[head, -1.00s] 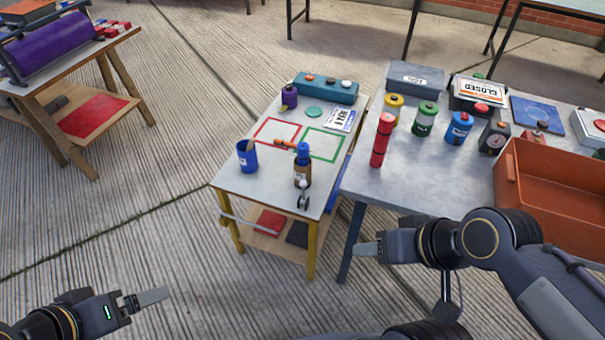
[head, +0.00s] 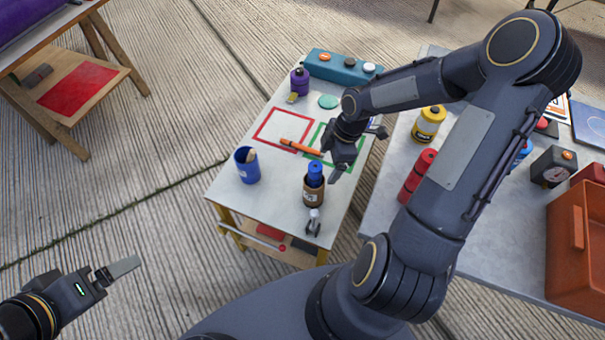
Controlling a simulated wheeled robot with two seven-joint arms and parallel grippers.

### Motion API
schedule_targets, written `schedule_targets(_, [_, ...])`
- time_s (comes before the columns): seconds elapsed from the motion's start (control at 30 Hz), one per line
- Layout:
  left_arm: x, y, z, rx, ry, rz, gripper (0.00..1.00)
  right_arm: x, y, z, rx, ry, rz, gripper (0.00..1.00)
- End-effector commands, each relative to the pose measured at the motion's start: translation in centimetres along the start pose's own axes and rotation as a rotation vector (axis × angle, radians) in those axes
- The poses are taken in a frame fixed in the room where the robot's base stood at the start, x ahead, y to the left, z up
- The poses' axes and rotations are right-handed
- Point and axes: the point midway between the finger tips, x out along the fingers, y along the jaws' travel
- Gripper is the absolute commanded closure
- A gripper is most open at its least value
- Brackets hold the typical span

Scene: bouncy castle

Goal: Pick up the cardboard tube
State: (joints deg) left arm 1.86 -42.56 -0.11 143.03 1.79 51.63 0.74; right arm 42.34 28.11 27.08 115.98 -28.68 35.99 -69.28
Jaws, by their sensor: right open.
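A brown cylinder with a pale label, which looks like the cardboard tube (head: 313,193), stands upright near the front right of the small table (head: 225,190). A blue capped object (head: 315,172) sticks up from its top. My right gripper (head: 334,166) hangs over the table with its fingers down, open, just behind and right of the tube. I cannot tell whether it touches the blue object. My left gripper (head: 122,268) is over the floor at the lower left, far from the table; its jaw gap is unclear.
A blue cup (head: 247,168), an orange-handled tool (head: 300,147), a silver tool (head: 313,222) and a purple canister (head: 299,82) are on the small table. A teal box (head: 342,67) is at the back.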

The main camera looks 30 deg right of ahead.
Motion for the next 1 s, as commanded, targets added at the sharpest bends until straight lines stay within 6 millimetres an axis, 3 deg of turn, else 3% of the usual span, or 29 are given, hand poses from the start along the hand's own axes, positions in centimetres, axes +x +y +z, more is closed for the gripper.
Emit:
schedule_targets(0.63, [0.8, -0.4, 0.4, 0.000, 0.000, 0.000, 0.11, 7.8, 0.0, -0.8, -0.026, 0.010, -0.006, 0.18])
schedule_targets(0.93, [0.8, -0.4, 0.4, 0.000, 0.000, 0.000, 0.11, 8.4, 0.1, -0.8, -0.025, 0.009, -0.004, 0.18])
schedule_targets(1.0, [0.8, -0.4, 0.4, 0.000, 0.000, 0.000, 0.11, 8.4, 0.1, -0.8, -0.024, 0.009, -0.004, 0.25])
